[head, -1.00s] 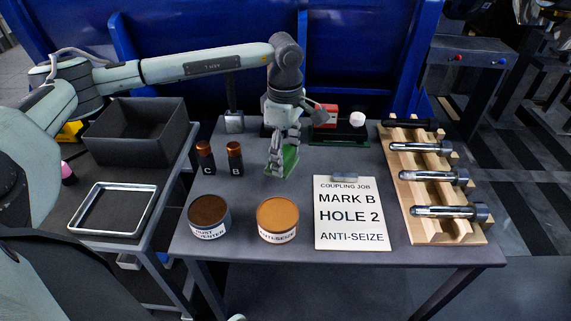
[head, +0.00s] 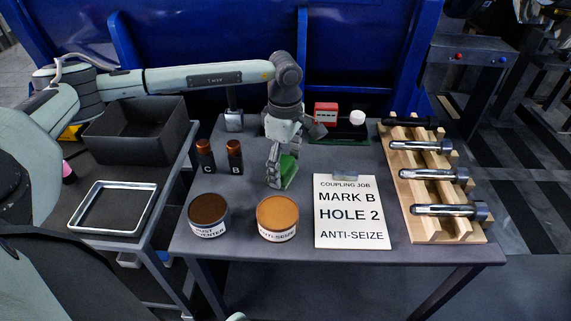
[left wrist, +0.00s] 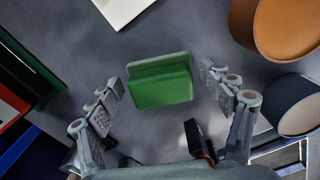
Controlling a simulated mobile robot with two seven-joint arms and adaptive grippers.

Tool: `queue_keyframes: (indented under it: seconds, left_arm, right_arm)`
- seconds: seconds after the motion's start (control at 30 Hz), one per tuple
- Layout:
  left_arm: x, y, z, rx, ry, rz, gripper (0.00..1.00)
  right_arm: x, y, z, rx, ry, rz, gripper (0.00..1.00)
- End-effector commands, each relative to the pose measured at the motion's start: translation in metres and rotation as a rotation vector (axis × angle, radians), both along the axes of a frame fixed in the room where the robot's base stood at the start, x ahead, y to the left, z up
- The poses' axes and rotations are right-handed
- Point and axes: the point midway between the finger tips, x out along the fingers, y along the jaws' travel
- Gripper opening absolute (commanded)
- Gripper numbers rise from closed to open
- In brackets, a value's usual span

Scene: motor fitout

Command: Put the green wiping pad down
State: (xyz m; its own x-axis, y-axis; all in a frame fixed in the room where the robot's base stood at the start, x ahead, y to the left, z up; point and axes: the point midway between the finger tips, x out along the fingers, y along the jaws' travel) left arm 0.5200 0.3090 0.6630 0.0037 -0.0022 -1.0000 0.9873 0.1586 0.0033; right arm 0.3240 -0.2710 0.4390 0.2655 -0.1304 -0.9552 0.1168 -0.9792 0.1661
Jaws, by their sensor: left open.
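The green wiping pad (head: 288,170) is on the grey table, behind the orange-topped anti-seize tin and left of the job card. The left wrist view shows the pad (left wrist: 160,82) between the two spread fingers, with a gap on each side. My left gripper (head: 279,180) is open and low over the table at the pad; its fingers hide part of the pad in the head view. The open fingers also show in the left wrist view (left wrist: 168,105). My right gripper is not in view.
The anti-seize tin (head: 277,218), a brown-topped tin (head: 209,215), two small bottles marked C (head: 205,157) and B (head: 235,157), and the job card (head: 351,210) surround the pad. A wooden rack (head: 432,228) of bolts stands right. Bare table lies in front of the bottles.

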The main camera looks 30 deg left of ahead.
Motion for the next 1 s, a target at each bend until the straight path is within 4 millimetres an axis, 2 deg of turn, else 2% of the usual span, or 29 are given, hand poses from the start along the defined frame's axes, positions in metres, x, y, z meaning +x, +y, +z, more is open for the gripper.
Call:
queue_keyframes:
  seconds: [0.2,0.27,0.7,0.83,1.0]
  left_arm:
    - [0.0,0.0,0.003,0.0,0.0,0.0,0.8]
    - [0.001,0.0,0.008,-0.001,-0.002,0.0,0.8]
    - [0.0,0.0,0.096,-0.001,-0.003,0.0,0.8]
    - [0.0,0.0,0.113,0.0,-0.001,0.0,0.8]
    - [0.0,0.0,0.123,0.0,0.0,0.0,0.8]
  right_arm:
    - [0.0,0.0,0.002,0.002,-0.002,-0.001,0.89]
    - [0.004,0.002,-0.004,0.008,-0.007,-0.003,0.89]
    - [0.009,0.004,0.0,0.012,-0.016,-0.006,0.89]
    - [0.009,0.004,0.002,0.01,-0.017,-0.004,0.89]
    - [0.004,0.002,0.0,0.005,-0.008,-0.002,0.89]
